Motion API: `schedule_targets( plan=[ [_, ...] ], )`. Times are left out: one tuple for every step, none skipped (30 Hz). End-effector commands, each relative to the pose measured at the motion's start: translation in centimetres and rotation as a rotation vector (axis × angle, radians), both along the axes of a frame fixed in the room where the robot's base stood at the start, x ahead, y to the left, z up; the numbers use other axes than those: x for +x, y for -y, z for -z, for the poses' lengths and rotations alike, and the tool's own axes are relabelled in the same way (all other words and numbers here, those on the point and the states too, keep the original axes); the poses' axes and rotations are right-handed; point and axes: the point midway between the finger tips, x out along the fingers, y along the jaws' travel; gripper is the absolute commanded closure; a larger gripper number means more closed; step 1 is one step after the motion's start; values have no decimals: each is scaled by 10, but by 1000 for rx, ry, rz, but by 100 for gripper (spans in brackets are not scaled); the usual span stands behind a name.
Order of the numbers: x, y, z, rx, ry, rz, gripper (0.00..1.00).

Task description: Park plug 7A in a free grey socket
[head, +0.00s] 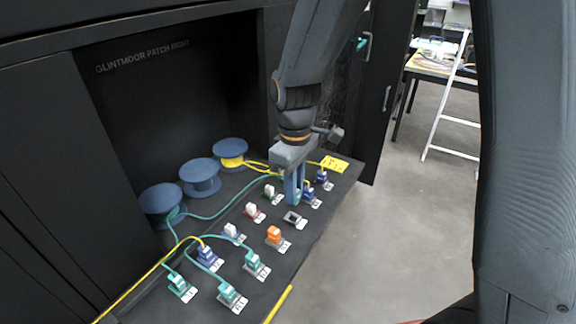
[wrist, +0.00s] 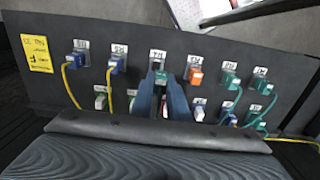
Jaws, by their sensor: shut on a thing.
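My gripper (head: 294,201) points down over the far right part of the black board (head: 318,226), its blue fingers shut on a small teal plug; in the wrist view the gripper (wrist: 160,108) has the plug (wrist: 160,78) between its fingertips. A teal cable runs from the spools toward the gripper. The fingers hide most of the plug, and I cannot read its label. A grey socket (head: 294,217) with no plug showing is just in front of the fingers. In the wrist view a grey socket (wrist: 157,63) is just beyond the fingertips. The plug appears apart from it.
Blue plugs (head: 311,196) stand close right of the gripper. An orange plug (head: 274,236), white plugs (head: 252,210) and teal plugs (head: 232,295) fill other sockets. Cable spools (head: 200,177) stand at the back left. Teal and yellow cables cross the board. A yellow label (head: 334,164) marks the far corner.

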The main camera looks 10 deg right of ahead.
Motion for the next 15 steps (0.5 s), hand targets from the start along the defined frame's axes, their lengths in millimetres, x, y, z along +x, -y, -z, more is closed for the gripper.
schedule_targets(
  plan=[
    [0, -1, 0, 0, 0, -2, 100],
    [-1, -1, 0, 0, 0, -3, 100],
    [-1, -2, 0, 0, 0, -4, 100],
    [-1, -2, 1, 0, 0, -5, 100],
    [-1, -3, 1, 0, 0, -6, 100],
    [-1, -3, 2, 0, 0, -8, 100],
    [-1, -4, 3, 0, 0, -9, 100],
    [-1, -4, 5, 0, 0, -10, 100],
    [-1, -5, 6, 0, 0, -11, 100],
    [-1, -5, 8, 0, 0, -11, 100],
    [-1, -5, 10, 0, 0, -12, 100],
    [-1, -5, 13, -1, -1, -12, 100],
    [-1, -5, 15, -1, -1, -12, 100],
    [-1, -5, 17, -1, -1, -11, 100],
    [-1, -5, 21, -1, -1, -11, 100]
  ],
)
